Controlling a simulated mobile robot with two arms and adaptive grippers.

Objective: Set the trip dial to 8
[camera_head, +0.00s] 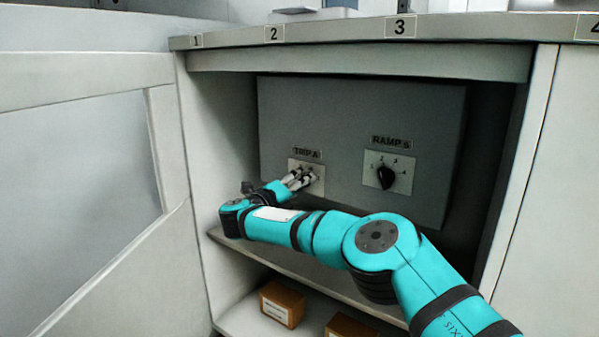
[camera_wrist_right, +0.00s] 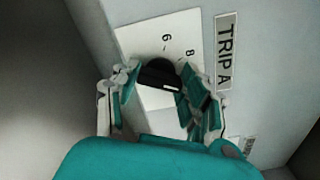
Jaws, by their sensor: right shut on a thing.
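The trip dial is a black knob (camera_wrist_right: 158,73) on a white plate (camera_wrist_right: 135,42) under the label TRIP A (camera_wrist_right: 226,52). The marks 6 and 8 show on the plate in the right wrist view; other marks are hidden by my fingers. A small white mark shows on the knob, but I cannot tell which number it points to. My right gripper (camera_wrist_right: 166,92) is shut on the knob, one finger on each side. In the head view my right gripper (camera_head: 299,180) is at the TRIP A plate and covers the knob. My left gripper is not in view.
A second dial (camera_head: 386,177) labelled RAMP sits to the right on the same grey panel (camera_head: 345,115). The panel is inside an open cabinet under a numbered counter (camera_head: 350,31). A door (camera_head: 85,190) stands on the left. Brown boxes (camera_head: 283,304) lie on the lower shelf.

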